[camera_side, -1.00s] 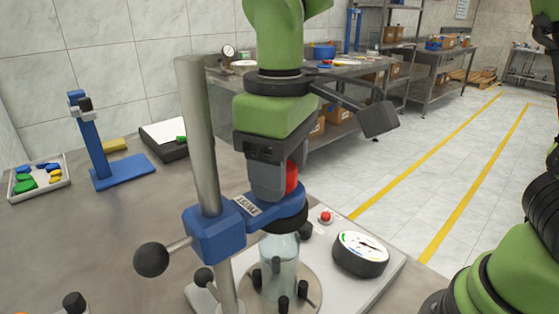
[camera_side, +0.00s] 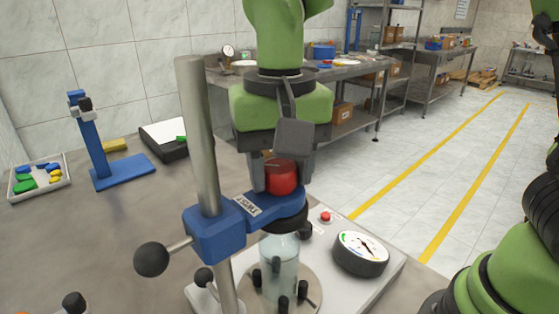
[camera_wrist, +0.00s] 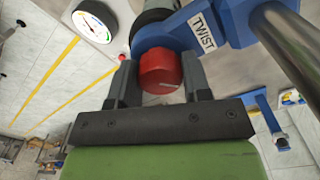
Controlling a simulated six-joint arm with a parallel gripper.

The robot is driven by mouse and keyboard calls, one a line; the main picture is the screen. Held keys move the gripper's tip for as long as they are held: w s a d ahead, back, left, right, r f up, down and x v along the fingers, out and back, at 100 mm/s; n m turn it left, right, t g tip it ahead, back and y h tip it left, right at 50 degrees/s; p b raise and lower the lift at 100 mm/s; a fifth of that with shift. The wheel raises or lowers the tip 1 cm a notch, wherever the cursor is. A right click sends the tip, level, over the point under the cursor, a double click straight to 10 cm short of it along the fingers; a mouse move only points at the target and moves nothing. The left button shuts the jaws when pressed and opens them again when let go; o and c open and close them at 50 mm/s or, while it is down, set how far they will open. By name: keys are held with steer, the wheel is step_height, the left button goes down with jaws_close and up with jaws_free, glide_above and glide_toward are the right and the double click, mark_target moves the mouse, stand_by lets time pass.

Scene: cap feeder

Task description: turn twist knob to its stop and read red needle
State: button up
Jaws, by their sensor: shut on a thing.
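The red twist knob (camera_side: 281,177) sits on top of the blue arm labelled TWIST (camera_side: 262,207), above a clear bottle (camera_side: 279,257). My gripper (camera_side: 277,182) points down over the knob and is shut on it. In the wrist view, the knob (camera_wrist: 160,70) is between the two grey fingers, with a pale line on its side. The round white dial gauge (camera_side: 361,252) stands right of the bottle. Its needle looks dark in the side view and points to the upper left. The dial (camera_wrist: 95,22) also shows in the wrist view, with its needle too small to read.
A steel post (camera_side: 205,150) carries the blue arm, with a black ball handle (camera_side: 151,260) at left. Several black pegs surround the bottle. A small red button (camera_side: 325,216) is behind the dial. A blue stand (camera_side: 92,145) and a parts tray (camera_side: 39,178) are at far left.

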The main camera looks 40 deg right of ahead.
steer(key=o, duration=0.8)
steer(key=n, duration=0.3)
steer(key=shift+n, duration=0.3)
steer(key=n, duration=0.4)
steer(key=shift+n, duration=0.3)
steer(key=c, duration=0.8)
steer(key=m, duration=0.5)
steer(key=o, duration=1.1)
steer(key=shift+m, duration=0.3)
steer(key=shift+c, duration=0.2)
